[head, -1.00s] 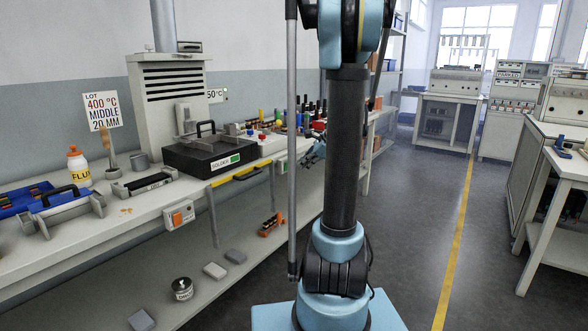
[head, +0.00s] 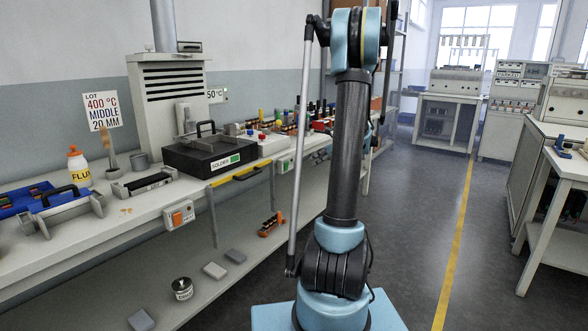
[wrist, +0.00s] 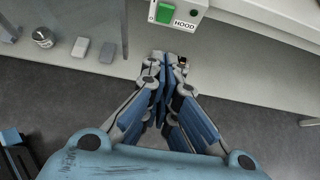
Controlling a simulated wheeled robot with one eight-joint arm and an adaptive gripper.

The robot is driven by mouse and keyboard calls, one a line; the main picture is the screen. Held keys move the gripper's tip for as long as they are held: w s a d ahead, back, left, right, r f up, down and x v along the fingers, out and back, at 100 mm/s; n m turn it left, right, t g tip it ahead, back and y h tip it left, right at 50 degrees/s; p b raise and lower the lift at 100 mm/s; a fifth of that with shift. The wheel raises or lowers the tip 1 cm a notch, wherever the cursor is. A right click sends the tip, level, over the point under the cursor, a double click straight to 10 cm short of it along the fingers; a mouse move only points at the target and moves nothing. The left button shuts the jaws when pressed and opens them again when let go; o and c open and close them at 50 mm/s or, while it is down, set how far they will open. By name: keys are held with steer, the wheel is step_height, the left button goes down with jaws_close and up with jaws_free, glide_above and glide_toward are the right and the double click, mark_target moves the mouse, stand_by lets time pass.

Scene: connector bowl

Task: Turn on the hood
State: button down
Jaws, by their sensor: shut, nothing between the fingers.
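The hood control box (wrist: 196,14) is light grey, with a green switch (wrist: 167,12), a small round button beside it and a HOOD label. It sits on the bench's front edge at the top of the wrist view. A box with a green switch on the bench front in the head view (head: 284,164) appears to be the same one. The vented hood (head: 172,95) stands against the wall. My gripper (wrist: 166,60) is shut and empty, just below the box in the wrist picture and apart from the switch. In the head view I cannot make out my gripper.
A second box with an orange switch (head: 180,215) is on the bench front, further left. A black SOLDER unit (head: 208,155) stands on the bench (head: 125,222) above a yellow-and-black handle. Grey blocks (head: 215,270) and a jar (head: 182,289) lie on the lower shelf.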

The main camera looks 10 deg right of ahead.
glide_toward(286, 170)
steer(key=shift+x, duration=2.05)
steer(key=shift+d, duration=0.1)
steer(key=shift+w+d, duration=0.1)
